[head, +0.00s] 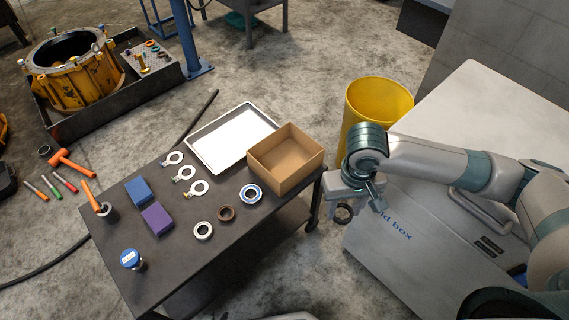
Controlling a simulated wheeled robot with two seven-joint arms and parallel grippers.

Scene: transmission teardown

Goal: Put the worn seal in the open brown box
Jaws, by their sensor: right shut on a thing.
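My right gripper (350,197) hangs just right of the table's right edge, pointing down. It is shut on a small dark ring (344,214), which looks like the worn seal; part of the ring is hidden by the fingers. The open brown box (297,169) stands at the table's right back corner, left of the gripper and apart from it. Its visible inside looks empty. My left gripper is not in view.
On the dark table (190,262) lie a brown ring (226,213), a pale ring (203,231), a blue-and-white ring (251,194), tagged rings and blue and purple blocks. A white tray (207,160) lies left of the box. A yellow bin (379,98) stands behind my right arm.

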